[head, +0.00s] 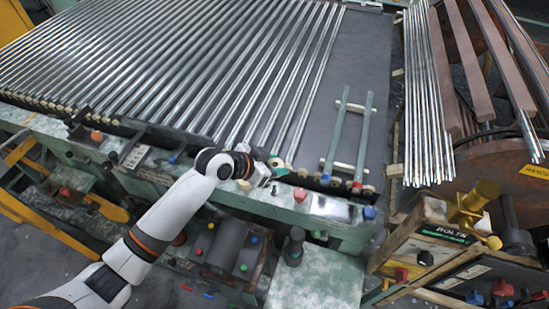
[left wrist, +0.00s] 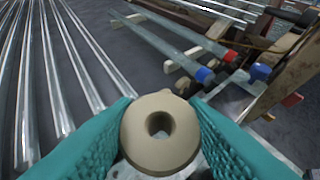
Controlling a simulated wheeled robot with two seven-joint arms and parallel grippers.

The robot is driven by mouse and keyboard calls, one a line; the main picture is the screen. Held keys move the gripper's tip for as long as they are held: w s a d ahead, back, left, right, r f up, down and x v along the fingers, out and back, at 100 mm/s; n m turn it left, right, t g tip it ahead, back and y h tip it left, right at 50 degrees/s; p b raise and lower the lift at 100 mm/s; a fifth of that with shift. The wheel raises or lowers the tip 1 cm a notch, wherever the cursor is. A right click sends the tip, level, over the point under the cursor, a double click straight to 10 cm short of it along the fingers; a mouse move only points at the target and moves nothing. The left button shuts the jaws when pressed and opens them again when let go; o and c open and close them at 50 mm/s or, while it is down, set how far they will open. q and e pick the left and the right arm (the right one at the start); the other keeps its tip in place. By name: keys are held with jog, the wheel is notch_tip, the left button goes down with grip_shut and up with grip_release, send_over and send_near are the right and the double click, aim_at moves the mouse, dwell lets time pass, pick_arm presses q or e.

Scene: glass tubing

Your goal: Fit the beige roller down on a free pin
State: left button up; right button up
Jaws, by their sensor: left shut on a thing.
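The beige roller (left wrist: 160,155) is a thick ring with a round central hole, its hole facing the left wrist camera. My left gripper (head: 277,170) is shut on it, with a teal finger on either side in the left wrist view (left wrist: 162,130). The held roller is too small to make out clearly there. Other beige rollers (head: 367,190) sit along the machine's front edge. I cannot make out a free pin. My right gripper is not in view.
Glass tubes (head: 240,70) lie in rows at left. Two green-grey bars with blue and red ends (head: 337,125) lie across beige crosspieces at right. A bundle of tubes (head: 425,110) and a wooden crate (head: 430,215) stand beyond. The dark bed (head: 355,60) is partly bare.

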aim_at(274, 186)
pick_arm(q)
jog(key=shift+s, duration=0.15)
jog(key=shift+f+b, duration=0.5)
jog(key=shift+f, duration=0.35)
jog(key=shift+f+b, duration=1.5)
jog(key=shift+f, duration=0.55)
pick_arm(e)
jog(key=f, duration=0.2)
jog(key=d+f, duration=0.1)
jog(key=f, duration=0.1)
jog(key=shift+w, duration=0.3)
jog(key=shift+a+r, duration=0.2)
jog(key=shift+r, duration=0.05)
pick_arm(q)
jog(key=shift+f+b, duration=1.6)
jog(key=shift+f, duration=0.75)
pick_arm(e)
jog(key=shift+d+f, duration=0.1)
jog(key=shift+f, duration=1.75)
